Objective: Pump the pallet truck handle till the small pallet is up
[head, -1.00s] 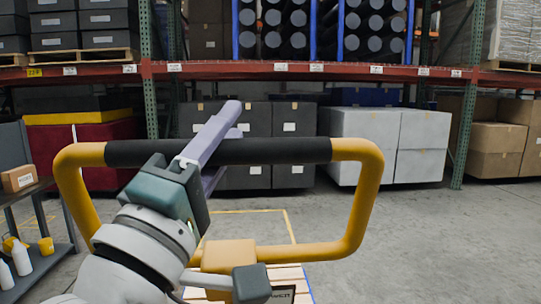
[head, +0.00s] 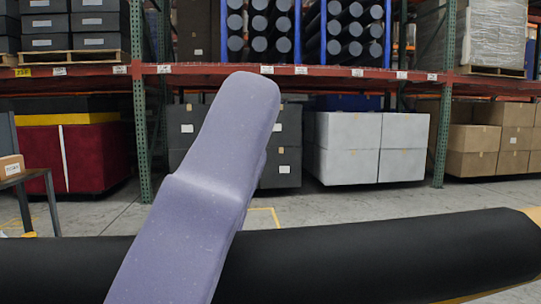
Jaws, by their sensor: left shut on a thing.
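The pallet truck handle's black grip bar (head: 390,254) runs across the bottom of the head view, very close to the camera. A bit of its yellow loop (head: 532,215) shows at the right edge. My left gripper (head: 222,170) shows as large pale purple fingers crossing over the bar, shut on it. The rest of the left gripper and arm is below the picture. My right gripper is not in view. The small pallet is not visible; the handle and the lower picture edge hide that area.
A rack with a red beam (head: 330,76) and green posts stands behind. Grey boxes (head: 350,146), a dark red crate (head: 95,158) and brown cartons (head: 495,138) sit beneath it. A cart (head: 38,180) is at the left edge. Grey floor (head: 335,206) lies clear between the handle and rack.

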